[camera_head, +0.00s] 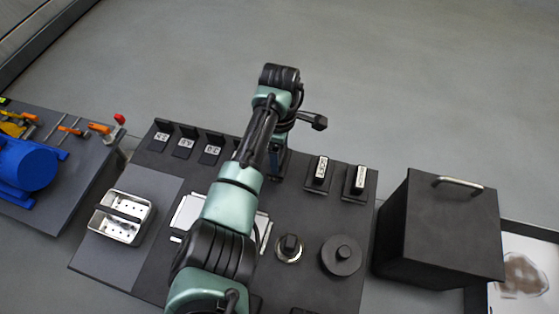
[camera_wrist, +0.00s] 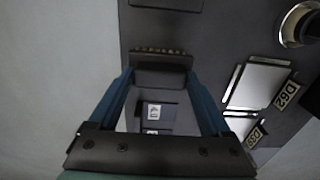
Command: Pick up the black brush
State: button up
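A black block with a row of brownish bristle-like tufts along its upper edge, which looks like the black brush (camera_wrist: 162,78), shows in the wrist view. It lies at the tips of my gripper (camera_wrist: 160,76). The two blue-green fingers stand apart, one on each side of it, close to its ends. Whether they press on it or leave a small gap I cannot tell. In the head view, my gripper (camera_head: 277,168) points down at the back edge of the black bench (camera_head: 130,172); the brush is hidden there.
Labelled black holders (camera_head: 184,147) line the bench's back left. Two labelled black items (camera_head: 318,176) stand at the right. A metal perforated tray (camera_head: 121,216), a round black knob piece (camera_head: 341,256), a large black box (camera_head: 440,228) and a blue motor (camera_head: 28,168) are nearby. The floor behind is clear.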

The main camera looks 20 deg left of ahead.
jog(key=c, duration=0.8)
notch_tip(320, 180, up, 10)
jog(key=p, duration=0.8)
